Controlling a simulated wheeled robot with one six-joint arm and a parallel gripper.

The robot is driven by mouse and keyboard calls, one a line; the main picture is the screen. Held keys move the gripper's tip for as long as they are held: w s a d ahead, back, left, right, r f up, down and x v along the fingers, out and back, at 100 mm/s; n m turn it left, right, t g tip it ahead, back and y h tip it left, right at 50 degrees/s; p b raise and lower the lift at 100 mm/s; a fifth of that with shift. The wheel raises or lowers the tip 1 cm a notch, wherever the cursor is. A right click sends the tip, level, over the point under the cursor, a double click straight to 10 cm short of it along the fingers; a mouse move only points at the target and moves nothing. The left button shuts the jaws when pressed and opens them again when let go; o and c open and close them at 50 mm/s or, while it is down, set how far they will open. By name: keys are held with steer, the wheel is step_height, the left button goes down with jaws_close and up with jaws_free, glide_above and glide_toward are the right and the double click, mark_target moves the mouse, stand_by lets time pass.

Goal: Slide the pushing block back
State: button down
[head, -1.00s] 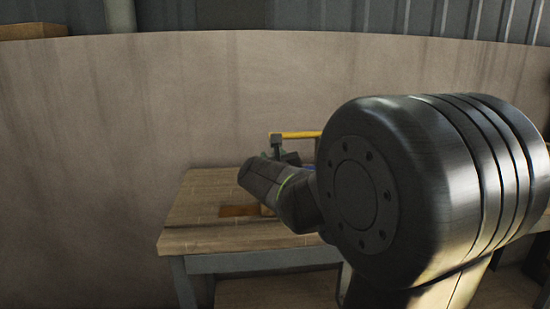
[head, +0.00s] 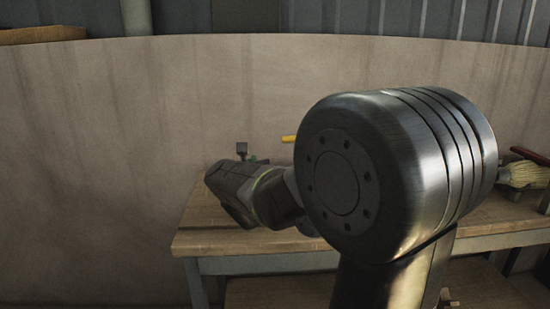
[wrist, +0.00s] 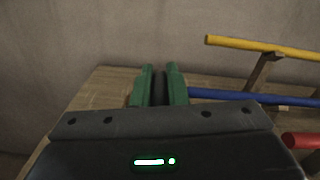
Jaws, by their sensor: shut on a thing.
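My gripper (wrist: 158,88) has green fingers and is shut on a dark narrow piece (wrist: 158,82), which looks like the pushing block. In the head view a dark grey upright block (head: 242,149) stands just beyond my wrist, left of a yellow bar's end (head: 288,139), with a gap between them. My arm hides most of the fingers and the block's lower part there. In the wrist view the yellow bar (wrist: 260,45) and a blue bar (wrist: 235,97) lie right of the fingers. A red bar end (wrist: 300,140) shows at the right edge.
The wooden workbench (head: 205,240) extends under my gripper, bare at its left end (wrist: 95,95). A straw-coloured brush (head: 525,174) lies on the right. A curved beige wall (head: 100,150) stands behind the bench. My arm blocks the bench's middle.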

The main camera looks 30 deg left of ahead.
steer(key=s+a, duration=0.7)
steer(key=a, duration=0.5)
steer(key=shift+s+a, duration=0.25)
steer(key=shift+s, duration=0.1)
steer(key=c, duration=1.5)
jaws_free()
steer(key=shift+s+a, duration=0.15)
steer(key=shift+a, duration=0.1)
steer(key=shift+o, duration=0.2)
steer(key=shift+d, duration=0.1)
steer(key=v, duration=1.3)
steer(key=shift+s+d, duration=0.25)
steer(key=shift+d, duration=0.05)
